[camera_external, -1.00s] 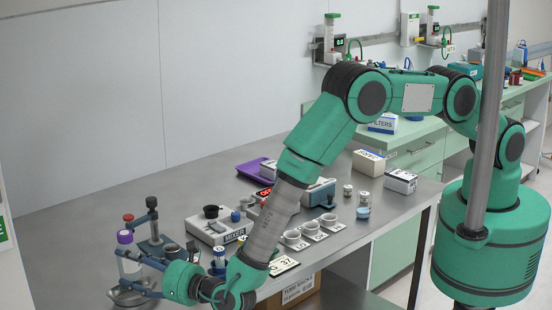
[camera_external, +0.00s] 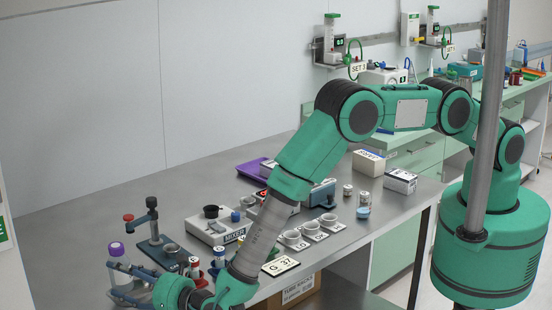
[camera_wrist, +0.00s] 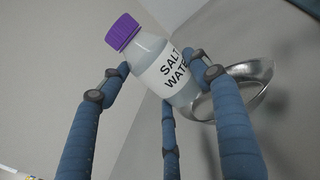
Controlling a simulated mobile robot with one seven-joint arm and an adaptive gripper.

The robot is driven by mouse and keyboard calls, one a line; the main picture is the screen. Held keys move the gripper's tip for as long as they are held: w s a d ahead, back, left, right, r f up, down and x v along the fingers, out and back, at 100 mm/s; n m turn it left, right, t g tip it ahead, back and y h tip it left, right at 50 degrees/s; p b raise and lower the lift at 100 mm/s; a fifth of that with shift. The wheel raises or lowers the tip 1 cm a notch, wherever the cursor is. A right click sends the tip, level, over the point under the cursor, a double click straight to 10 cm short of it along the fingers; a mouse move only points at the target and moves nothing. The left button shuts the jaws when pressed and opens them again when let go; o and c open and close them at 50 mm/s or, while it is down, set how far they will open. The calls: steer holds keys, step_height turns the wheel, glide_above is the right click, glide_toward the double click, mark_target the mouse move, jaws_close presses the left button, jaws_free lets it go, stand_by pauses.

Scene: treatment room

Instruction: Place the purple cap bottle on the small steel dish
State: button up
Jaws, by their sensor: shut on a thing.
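The purple cap bottle (camera_external: 119,271) is at the left front of the steel bench. In the wrist view the bottle (camera_wrist: 152,50) is clear with a white label reading SALT WATER. My gripper (camera_wrist: 160,72) is shut on its body, with blue fingers on both sides. The small steel dish (camera_wrist: 248,92) is a shiny shallow bowl beside the bottle's lower end. In the external view the dish (camera_external: 128,297) shows just below the bottle, partly covered by my fingers. I cannot tell whether the bottle's base touches it.
A small stand with a red knob (camera_external: 128,217) is close behind the bottle. Labelled cups (camera_external: 292,237) stand further right. The bench's back left is clear.

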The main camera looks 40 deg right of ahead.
steer(key=shift+f, duration=0.2)
steer(key=shift+f+b, duration=0.65)
steer(key=shift+b, duration=0.05)
steer(key=o, duration=1.5)
steer(key=shift+r+p, duration=0.6)
steer(key=shift+p, duration=0.1)
steer(key=shift+p+v, duration=0.3)
steer(key=shift+v, duration=3.45)
